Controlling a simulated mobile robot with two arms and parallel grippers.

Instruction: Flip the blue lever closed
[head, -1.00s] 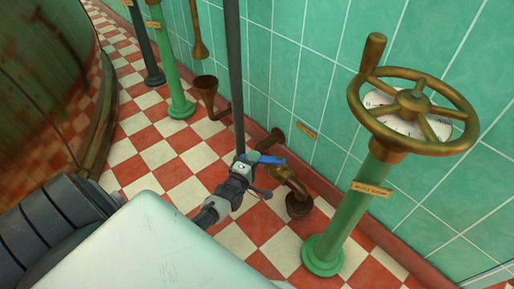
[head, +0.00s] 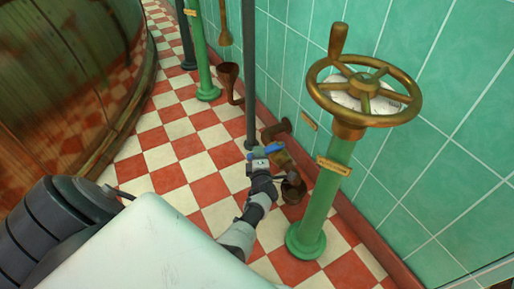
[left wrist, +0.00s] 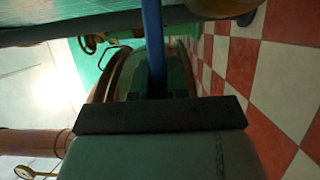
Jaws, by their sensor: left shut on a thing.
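The blue lever (head: 275,148) is on a low brass pipe fitting (head: 282,158) near the foot of the wall. My left gripper (head: 262,162) reaches down to it and hides part of it. In the left wrist view the lever shows as a blue bar (left wrist: 153,40) running down between the dark fingers (left wrist: 158,82). The left gripper is shut on the lever. My right gripper is in neither view.
A green pillar (head: 325,190) with a brass handwheel (head: 364,90) stands right of the lever. A thin dark vertical pipe (head: 249,70) rises just behind my gripper. A large copper vessel (head: 60,90) fills the left; checkered floor (head: 185,145) lies open between.

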